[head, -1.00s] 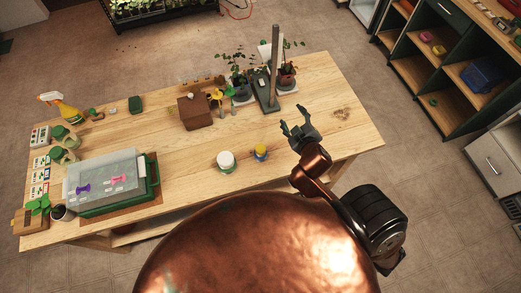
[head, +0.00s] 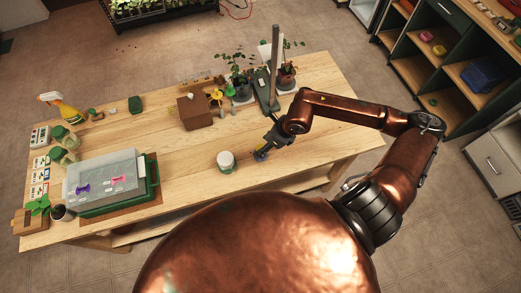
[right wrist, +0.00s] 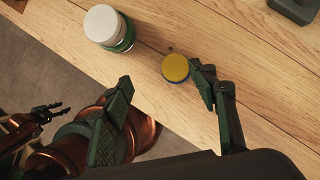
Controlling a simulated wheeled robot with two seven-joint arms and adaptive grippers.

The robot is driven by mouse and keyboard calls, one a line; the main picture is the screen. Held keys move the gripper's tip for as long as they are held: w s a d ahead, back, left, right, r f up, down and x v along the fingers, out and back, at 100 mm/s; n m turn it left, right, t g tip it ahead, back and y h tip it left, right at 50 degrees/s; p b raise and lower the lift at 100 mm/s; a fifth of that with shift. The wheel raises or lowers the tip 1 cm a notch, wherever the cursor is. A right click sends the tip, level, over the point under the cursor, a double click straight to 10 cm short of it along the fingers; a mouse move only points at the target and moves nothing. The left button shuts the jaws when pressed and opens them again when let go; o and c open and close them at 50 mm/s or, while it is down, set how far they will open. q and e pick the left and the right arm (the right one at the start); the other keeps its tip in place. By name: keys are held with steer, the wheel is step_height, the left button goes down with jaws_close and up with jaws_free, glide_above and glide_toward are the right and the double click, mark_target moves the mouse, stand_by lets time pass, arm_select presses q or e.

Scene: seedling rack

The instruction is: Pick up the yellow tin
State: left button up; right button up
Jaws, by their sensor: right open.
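The yellow tin (right wrist: 176,68) is small and round with a yellow top. In the right wrist view it shows between the lines of my open right fingers, level with their tips and closer to the right-hand finger. In the head view the tin (head: 260,157) shows at the tips of my right gripper (head: 266,150), which partly covers it; a bluish side shows under the yellow. My right gripper also shows in the right wrist view (right wrist: 165,78), open with nothing gripped. I cannot tell whether a finger touches the tin. My left gripper does not show in the head view.
A white-lidded green jar (head: 226,161) stands just left of the tin. A brown box (head: 194,112) and potted plants stand farther back. A covered green tray (head: 152,182) is at the left. The wooden table (head: 310,150) is clear to the right; its front edge is near the tin.

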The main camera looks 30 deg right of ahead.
steer(key=shift+h, duration=0.5)
steer(key=x, duration=0.2)
steer(key=d+x, duration=0.1)
steer(key=x, duration=0.2)
steer(key=p+x, duration=0.1)
steer(key=x, duration=0.2)
steer(key=shift+d+f, duration=0.1)
steer(key=shift+d, duration=0.3)
steer(key=c, duration=1.2)
steer(key=shift+c, duration=0.2)
